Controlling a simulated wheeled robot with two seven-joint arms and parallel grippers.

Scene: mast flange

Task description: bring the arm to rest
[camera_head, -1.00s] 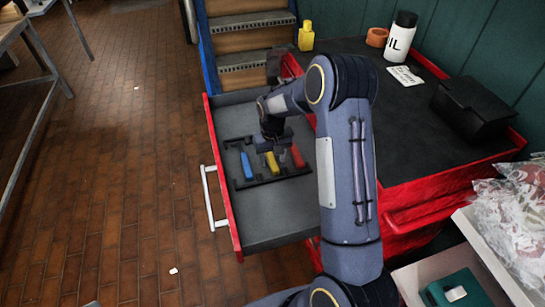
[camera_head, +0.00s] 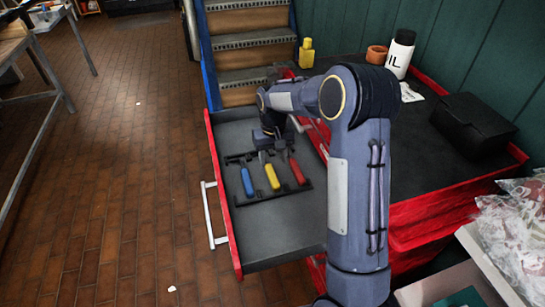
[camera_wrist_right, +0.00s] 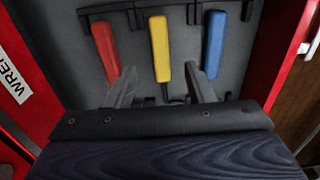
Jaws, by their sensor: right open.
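My right gripper (camera_head: 273,156) is open and empty, over the far end of the black tool rack (camera_head: 240,203) in the open drawer. The rack holds a blue-handled tool (camera_head: 246,181), a yellow-handled tool (camera_head: 272,177) and a red-handled tool (camera_head: 297,172), side by side. In the right wrist view the open fingers (camera_wrist_right: 160,72) show on either side of the yellow handle (camera_wrist_right: 160,45), apart from it. The red handle (camera_wrist_right: 104,52) is at the left there, the blue handle (camera_wrist_right: 213,42) at the right. My left gripper is out of view.
The red drawer (camera_head: 224,203) stands pulled out from a red cabinet with a dark top. Steps (camera_head: 250,62) stand behind.

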